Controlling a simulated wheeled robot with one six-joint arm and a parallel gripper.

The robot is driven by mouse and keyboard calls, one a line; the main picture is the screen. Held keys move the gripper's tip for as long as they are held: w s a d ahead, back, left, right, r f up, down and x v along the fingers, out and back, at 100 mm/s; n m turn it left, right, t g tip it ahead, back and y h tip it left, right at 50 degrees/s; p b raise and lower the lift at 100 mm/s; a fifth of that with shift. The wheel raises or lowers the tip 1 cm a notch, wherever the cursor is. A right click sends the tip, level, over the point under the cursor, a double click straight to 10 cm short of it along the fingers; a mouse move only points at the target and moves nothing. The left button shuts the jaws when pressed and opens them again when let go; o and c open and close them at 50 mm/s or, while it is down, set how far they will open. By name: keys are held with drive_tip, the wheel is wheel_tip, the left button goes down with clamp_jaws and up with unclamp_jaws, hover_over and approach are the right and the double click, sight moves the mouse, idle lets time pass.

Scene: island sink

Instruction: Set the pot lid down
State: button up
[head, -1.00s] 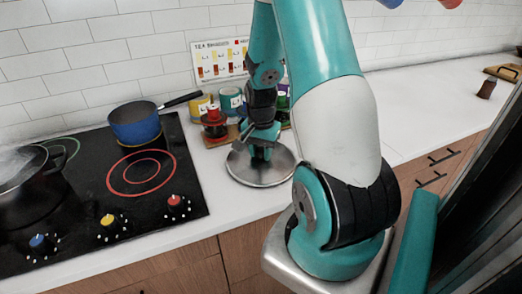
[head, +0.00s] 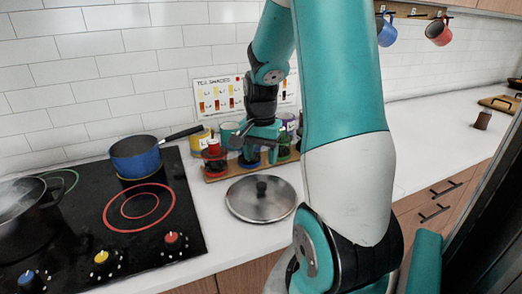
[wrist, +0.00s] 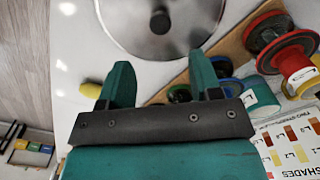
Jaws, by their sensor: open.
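The pot lid (head: 261,200) is a round silver disc with a dark knob on top. It lies flat on the white counter, right of the stove. It also shows at the top of the wrist view (wrist: 190,38), partly cut off by the frame edge. My gripper (head: 256,158) is above and behind the lid, apart from it. In the wrist view my gripper (wrist: 163,80) has its two teal fingers spread with nothing between them, and the lid's knob lies beyond the fingertips.
A black stove (head: 90,225) with a blue pot (head: 136,158) and a steaming dark pot (head: 28,222) is at left. Coloured jars (head: 213,160) stand on a wooden rack (head: 222,174) behind the lid, near a tea chart (head: 217,95). The counter at right is mostly clear.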

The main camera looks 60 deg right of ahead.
drive_tip(key=a+r+n+y, duration=0.1)
drive_tip(key=a+r+n, duration=0.1)
drive_tip(key=a+n, duration=0.35)
drive_tip(key=a+r+n+t, duration=0.1)
drive_tip(key=a+r+n, duration=0.2)
drive_tip(key=a, duration=0.6)
drive_tip(key=a+r+n+y, duration=0.15)
drive_tip(key=a+n, duration=0.25)
drive_tip(key=a, duration=0.4)
drive_tip(key=s+a+r+n+g+y, duration=0.1)
drive_tip(key=s+a+r+n, duration=0.2)
drive_tip(key=s+a+n, duration=0.7)
drive_tip(key=a, duration=0.3)
drive_tip(key=shift+s+y, duration=0.2)
drive_tip(key=shift+y, duration=0.15)
